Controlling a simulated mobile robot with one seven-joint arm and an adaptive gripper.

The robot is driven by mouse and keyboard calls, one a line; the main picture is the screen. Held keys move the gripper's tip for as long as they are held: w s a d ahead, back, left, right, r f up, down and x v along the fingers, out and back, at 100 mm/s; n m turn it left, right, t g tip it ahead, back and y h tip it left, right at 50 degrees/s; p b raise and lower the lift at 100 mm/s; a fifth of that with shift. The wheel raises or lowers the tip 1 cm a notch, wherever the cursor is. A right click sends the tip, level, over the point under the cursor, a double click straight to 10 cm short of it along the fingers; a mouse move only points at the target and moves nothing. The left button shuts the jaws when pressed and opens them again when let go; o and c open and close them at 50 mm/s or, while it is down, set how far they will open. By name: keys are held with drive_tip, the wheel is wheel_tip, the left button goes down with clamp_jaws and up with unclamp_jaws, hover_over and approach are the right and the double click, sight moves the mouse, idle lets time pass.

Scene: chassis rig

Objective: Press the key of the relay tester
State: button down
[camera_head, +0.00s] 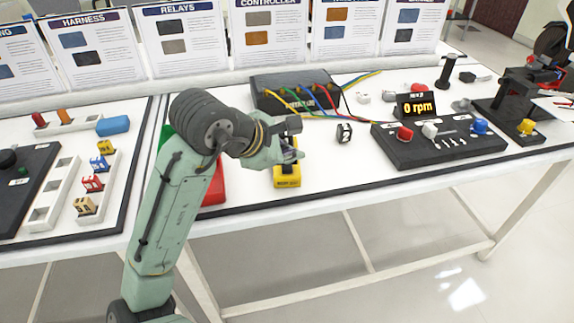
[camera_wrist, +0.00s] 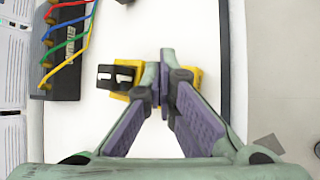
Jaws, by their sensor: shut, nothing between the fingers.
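The relay tester, a small yellow block (camera_head: 287,182), sits near the front edge of the table in the head view. In the wrist view its yellow body (camera_wrist: 198,76) shows on both sides of my fingertips. A black slotted part (camera_wrist: 116,77) is at its left end there. My gripper (camera_head: 294,155) is shut and empty, directly over the tester; it also shows in the wrist view (camera_wrist: 163,88). The fingers cover the tester's middle, and I cannot make out the key. I cannot tell whether the fingertips touch the tester.
A black controller box (camera_head: 292,92) with coloured wires stands behind. A red object (camera_head: 215,185) is left of the tester, partly behind my arm. A small dark numbered cube (camera_head: 344,133) and a black control panel (camera_head: 440,145) are to the right. White table (camera_head: 330,168) is bare between them.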

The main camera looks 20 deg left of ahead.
sight(290, 169)
drive_tip(key=shift+f, duration=0.3)
drive_tip(key=shift+f, duration=0.45)
idle(0.8)
drive_tip(key=shift+r, duration=0.1)
drive_tip(key=shift+r+p, duration=0.8)
drive_tip(key=shift+p, duration=0.2)
wheel_tip(290, 169, up, 5)
drive_tip(key=p, duration=0.6)
drive_tip(key=shift+r, duration=0.1)
idle(0.3)
